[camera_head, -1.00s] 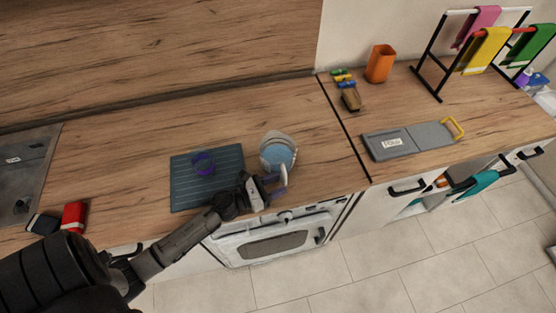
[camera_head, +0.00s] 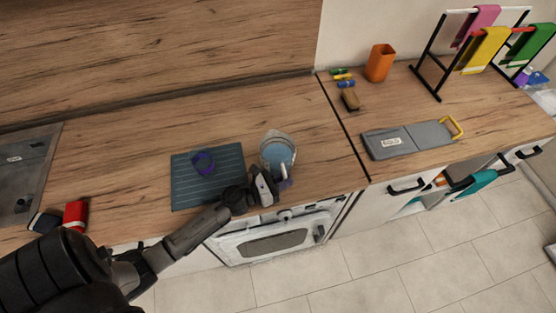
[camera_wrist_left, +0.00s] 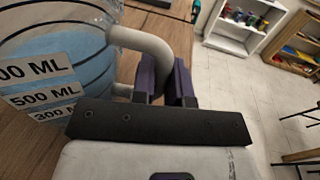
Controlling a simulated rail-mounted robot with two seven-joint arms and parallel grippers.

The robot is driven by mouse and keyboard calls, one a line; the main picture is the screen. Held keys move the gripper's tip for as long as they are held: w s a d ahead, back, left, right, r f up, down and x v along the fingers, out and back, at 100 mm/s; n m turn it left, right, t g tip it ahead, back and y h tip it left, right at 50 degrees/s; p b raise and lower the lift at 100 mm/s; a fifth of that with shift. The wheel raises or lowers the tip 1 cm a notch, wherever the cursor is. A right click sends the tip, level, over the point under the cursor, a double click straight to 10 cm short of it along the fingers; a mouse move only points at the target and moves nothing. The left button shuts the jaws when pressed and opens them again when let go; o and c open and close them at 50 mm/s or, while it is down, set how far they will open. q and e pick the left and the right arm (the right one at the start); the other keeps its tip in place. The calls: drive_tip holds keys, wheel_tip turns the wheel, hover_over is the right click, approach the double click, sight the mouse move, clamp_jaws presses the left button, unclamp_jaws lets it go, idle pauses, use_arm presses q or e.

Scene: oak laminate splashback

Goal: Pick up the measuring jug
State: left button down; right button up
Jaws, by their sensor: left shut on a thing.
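The measuring jug (camera_head: 278,149) stands on the wooden counter, just right of a dark ribbed mat. It is clear with blue contents. In the left wrist view the jug (camera_wrist_left: 50,60) fills the left side, with ML markings, and its pale handle (camera_wrist_left: 155,50) curves toward my gripper. My left gripper (camera_head: 281,183) is at the near side of the jug, on the handle. In the wrist view its purple-padded fingers (camera_wrist_left: 165,82) are closed on the handle. The jug's base appears to rest on the counter. My right gripper is not in view.
The dark mat (camera_head: 184,190) holds a purple ring-shaped item (camera_head: 203,162). A red item (camera_head: 75,214) lies by the sink at left. A grey board (camera_head: 408,141), orange cup (camera_head: 380,63) and towel rack (camera_head: 437,70) stand right. An oven is below the counter's front edge.

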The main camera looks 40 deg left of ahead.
sight(285, 174)
use_arm(q)
drive_tip(key=shift+r, duration=0.2)
idle(0.6)
drive_tip(key=shift+r, duration=0.1)
drive_tip(key=shift+r+p, duration=0.55)
drive_tip(key=shift+r, duration=0.65)
drive_tip(key=shift+d+r+p, duration=0.1)
drive_tip(key=shift+r+p, duration=0.3)
drive_tip(key=shift+r, duration=0.45)
drive_tip(key=d+r+p, duration=0.6)
drive_tip(key=d, duration=0.5)
drive_tip(key=shift+d+r, duration=0.15)
drive_tip(key=shift+r, duration=0.05)
drive_tip(key=shift+w+r, duration=0.1)
drive_tip(key=shift+r, duration=0.05)
